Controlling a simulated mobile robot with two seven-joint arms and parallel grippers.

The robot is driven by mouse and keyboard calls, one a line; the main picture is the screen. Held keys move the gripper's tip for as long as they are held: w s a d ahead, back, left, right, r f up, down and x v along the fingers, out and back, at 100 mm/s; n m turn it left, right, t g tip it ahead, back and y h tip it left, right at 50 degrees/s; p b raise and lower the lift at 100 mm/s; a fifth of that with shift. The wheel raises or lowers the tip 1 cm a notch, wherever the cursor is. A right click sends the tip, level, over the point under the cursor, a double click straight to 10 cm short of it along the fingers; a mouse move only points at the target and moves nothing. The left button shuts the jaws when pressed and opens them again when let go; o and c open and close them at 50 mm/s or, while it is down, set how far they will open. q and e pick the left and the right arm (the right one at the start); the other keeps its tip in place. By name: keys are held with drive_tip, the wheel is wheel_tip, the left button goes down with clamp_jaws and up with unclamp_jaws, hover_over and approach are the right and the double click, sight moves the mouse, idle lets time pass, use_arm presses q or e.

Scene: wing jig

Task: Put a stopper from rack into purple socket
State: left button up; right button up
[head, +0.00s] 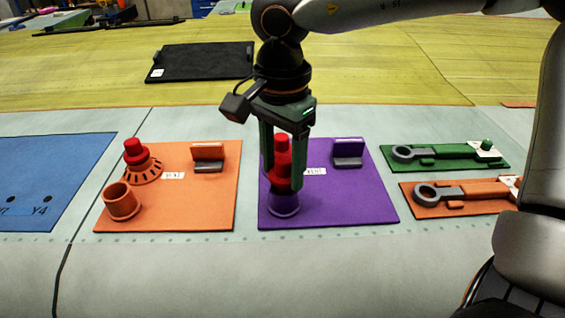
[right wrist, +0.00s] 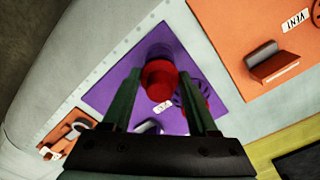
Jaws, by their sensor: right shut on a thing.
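My right gripper (head: 284,178) points down over the purple mat (head: 350,200), with its fingers on either side of a red stopper (head: 283,147). It is shut on this stopper, which is upright. The stopper's lower end is at the mouth of the purple socket (head: 284,210); I cannot tell how deep it sits. In the right wrist view the stopper (right wrist: 160,78) shows between the fingers (right wrist: 162,105). A slotted purple rack with some red at it (right wrist: 187,102) shows partly behind the right finger there. In the head view the fingers mostly hide this rack. My left gripper is not in view.
An orange mat (head: 220,200) to the left holds an orange socket (head: 122,202), a rack with a red stopper (head: 136,152) and a block (head: 208,155). Another block (head: 348,153) stands on the purple mat. Green (head: 440,153) and orange (head: 460,192) wrench boards lie to the right.

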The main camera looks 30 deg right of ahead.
drive_tip(key=shift+f+b, duration=0.8)
drive_tip(key=shift+f, duration=0.1)
drive_tip(key=o, duration=1.4)
drive_tip(key=shift+r, duration=0.1)
wheel_tip(320, 180, up, 12)
drive_tip(key=shift+r+p, duration=0.2)
drive_tip(key=shift+p, duration=0.2)
drive_tip(key=shift+s, duration=0.1)
